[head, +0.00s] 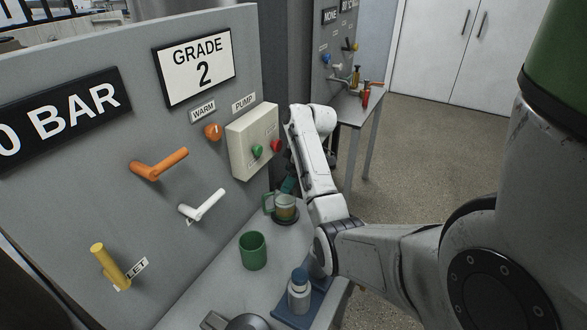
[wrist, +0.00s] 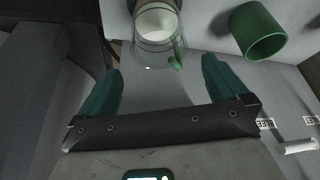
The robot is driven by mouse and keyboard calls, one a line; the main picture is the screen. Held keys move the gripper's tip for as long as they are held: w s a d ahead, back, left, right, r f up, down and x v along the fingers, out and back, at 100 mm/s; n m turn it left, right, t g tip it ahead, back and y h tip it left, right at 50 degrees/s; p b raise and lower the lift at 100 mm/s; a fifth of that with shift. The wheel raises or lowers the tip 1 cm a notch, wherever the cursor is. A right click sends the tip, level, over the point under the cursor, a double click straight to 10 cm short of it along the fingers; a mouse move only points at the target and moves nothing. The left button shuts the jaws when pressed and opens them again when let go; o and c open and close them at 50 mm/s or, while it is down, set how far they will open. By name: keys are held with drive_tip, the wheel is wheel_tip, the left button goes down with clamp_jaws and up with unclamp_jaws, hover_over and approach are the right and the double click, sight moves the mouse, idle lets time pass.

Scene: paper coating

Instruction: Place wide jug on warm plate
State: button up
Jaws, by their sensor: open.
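My gripper (wrist: 160,75) is open and empty, with green fingers apart. In the head view my gripper (head: 288,184) is mostly hidden by my arm, just behind and above the jug.
A green cup (head: 253,251) stands left of the jug; it shows at upper right in the wrist view (wrist: 257,31). The panel (head: 105,210) carries projecting levers and a button box (head: 252,142).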

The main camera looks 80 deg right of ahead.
drive_tip(key=v, duration=0.3)
drive_tip(key=shift+s+r, duration=0.1)
drive_tip(key=shift+r, duration=0.15)
